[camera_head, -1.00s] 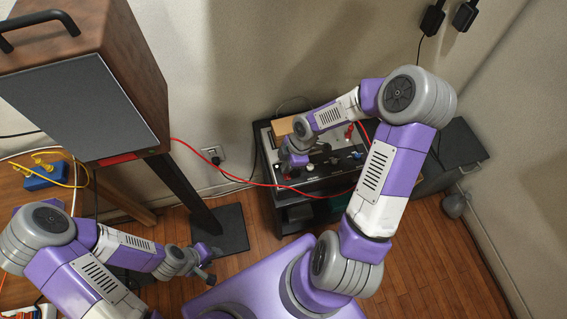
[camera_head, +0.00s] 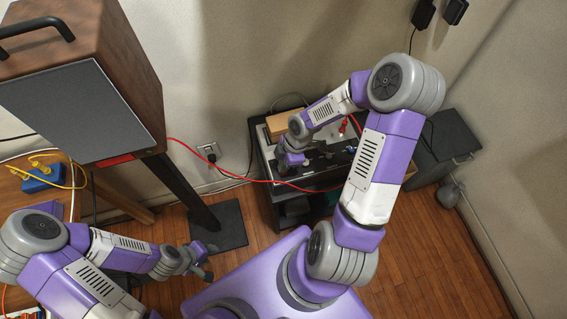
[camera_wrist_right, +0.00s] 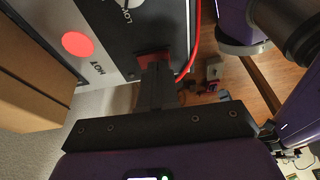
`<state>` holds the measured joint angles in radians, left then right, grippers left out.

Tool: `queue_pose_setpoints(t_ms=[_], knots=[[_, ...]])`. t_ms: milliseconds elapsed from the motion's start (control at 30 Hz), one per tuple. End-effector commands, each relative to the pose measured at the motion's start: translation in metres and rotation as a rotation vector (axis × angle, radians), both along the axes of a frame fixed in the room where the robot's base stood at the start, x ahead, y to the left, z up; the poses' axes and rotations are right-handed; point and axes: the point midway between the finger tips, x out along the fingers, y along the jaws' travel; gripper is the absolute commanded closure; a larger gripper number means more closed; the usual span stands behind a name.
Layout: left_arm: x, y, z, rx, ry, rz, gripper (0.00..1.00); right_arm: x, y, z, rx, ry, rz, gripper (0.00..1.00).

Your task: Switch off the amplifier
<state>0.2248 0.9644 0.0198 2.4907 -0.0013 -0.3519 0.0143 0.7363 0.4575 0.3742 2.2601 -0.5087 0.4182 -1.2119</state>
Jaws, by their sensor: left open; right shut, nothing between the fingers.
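A dark unit that looks like the amplifier (camera_head: 340,163) stands on a low black rack in the head view, with its top partly hidden by my right arm. My right gripper (camera_head: 283,168) is low over its left part. In the right wrist view the gripper (camera_wrist_right: 155,65) is shut, its fingers together, with a dark red piece at the tips. I cannot tell if that piece is a switch or touched. A bright red disc (camera_wrist_right: 77,44) sits on a pale panel marked "HOT" beside the fingers. My left gripper (camera_head: 205,262) is open and empty over the floor.
A wooden block (camera_head: 287,122) lies at the unit's back; a brown block (camera_wrist_right: 28,95) is close to my right fingers. A red cable (camera_head: 235,178) runs left from the unit. A large speaker (camera_head: 85,100) on a stand is at left.

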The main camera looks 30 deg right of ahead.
Motion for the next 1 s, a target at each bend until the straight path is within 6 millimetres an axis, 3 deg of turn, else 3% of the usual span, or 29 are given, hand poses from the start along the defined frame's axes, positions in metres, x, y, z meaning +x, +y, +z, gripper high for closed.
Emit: queue_pose_setpoints(t_ms=[167, 367, 533, 700, 1000], knots=[[0.000, 0.000, 0.005, 0.000, 0.000, 0.000, 0.57, 0.001, 0.000, 0.004, 0.000, 0.000, 0.001, 1.00], [0.000, 0.000, 0.026, 0.000, 0.000, 0.000, 0.57, 0.003, 0.002, 0.026, 0.000, 0.000, 0.006, 1.00], [0.000, 0.000, 0.049, 0.000, 0.000, 0.000, 0.57, 0.007, 0.003, 0.048, 0.000, -0.001, 0.012, 1.00], [0.000, 0.000, 0.068, 0.000, 0.000, 0.000, 0.57, 0.012, -0.014, 0.089, -0.003, -0.003, 0.006, 1.00], [0.000, 0.000, 0.084, 0.000, 0.000, 0.000, 0.57, 0.016, -0.028, 0.129, -0.001, 0.000, 0.009, 1.00]])
